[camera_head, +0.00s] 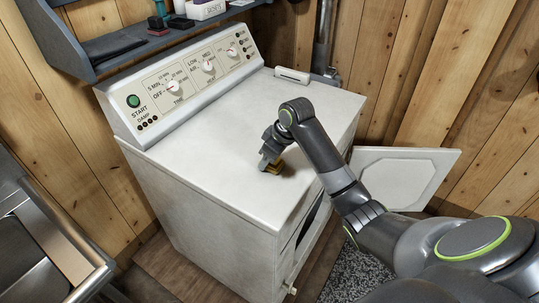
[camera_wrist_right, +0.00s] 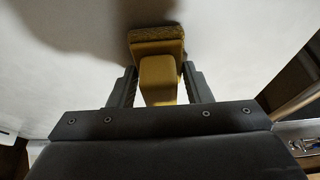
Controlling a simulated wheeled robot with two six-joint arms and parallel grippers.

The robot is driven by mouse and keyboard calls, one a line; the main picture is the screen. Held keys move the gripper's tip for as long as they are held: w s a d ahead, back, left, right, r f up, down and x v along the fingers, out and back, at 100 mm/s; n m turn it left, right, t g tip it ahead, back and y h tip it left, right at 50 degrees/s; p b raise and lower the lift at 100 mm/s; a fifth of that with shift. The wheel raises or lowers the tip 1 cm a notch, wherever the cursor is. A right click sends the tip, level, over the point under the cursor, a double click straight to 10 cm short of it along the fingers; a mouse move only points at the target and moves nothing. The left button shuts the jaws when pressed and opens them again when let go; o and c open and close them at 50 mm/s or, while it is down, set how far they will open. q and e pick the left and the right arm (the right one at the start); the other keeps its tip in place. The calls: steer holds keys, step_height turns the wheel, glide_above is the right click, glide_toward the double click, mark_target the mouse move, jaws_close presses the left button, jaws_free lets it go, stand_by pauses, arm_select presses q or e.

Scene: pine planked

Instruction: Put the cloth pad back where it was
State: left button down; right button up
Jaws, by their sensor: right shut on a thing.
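The cloth pad is a small yellow block with a fuzzy darker face (camera_wrist_right: 157,48), seen in the right wrist view. In the head view the pad (camera_head: 274,168) shows as a small yellow-brown piece on the white dryer top (camera_head: 215,155). My right gripper (camera_wrist_right: 158,90) is shut on the pad's smooth yellow part, with a finger on each side. The fuzzy face is against or very close to the dryer top; I cannot tell whether it touches. My left gripper is not in view.
A blue-grey shelf (camera_head: 150,48) above the control panel holds a white box (camera_head: 206,9), a dark folded item (camera_head: 113,47) and small objects. The dryer door (camera_head: 405,178) hangs open at the right. A metal sink edge (camera_head: 60,240) is at lower left. The dryer top is mostly clear.

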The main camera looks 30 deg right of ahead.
steer(key=o, duration=0.9)
steer(key=b+v, duration=0.1)
steer(key=v, duration=1.1)
